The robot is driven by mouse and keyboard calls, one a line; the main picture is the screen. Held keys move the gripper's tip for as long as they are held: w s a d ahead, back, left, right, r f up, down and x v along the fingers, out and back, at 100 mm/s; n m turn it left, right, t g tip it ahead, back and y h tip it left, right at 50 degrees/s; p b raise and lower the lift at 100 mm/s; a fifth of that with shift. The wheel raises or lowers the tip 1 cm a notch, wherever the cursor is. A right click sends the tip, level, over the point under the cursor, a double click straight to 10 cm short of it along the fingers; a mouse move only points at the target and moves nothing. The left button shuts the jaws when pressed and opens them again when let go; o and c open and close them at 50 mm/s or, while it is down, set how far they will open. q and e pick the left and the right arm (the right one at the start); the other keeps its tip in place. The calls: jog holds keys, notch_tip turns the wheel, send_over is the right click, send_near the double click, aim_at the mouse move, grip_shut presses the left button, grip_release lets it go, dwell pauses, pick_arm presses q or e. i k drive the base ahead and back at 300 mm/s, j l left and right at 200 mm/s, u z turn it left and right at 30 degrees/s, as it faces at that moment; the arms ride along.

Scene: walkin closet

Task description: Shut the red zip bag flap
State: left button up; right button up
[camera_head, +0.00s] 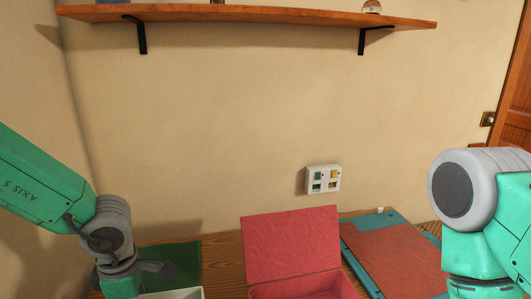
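The red zip bag (315,289) sits on the wooden table at the bottom centre, cut off by the lower edge. Its red flap (291,243) stands raised at the back, leaning toward the wall, so the bag is open. My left arm comes in at the lower left and my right arm at the lower right. Both grippers are outside the frame, and neither arm touches the visible part of the bag.
A green mat (185,257) and a pale container (182,294) lie left of the bag. A reddish-brown panel (397,262) lies on a teal board (352,252) at right. A wall switch plate (323,179) and wooden shelf (250,15) are above.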

aim_at(280, 244)
jog(key=k+l, duration=0.65)
jog(key=k, duration=0.15)
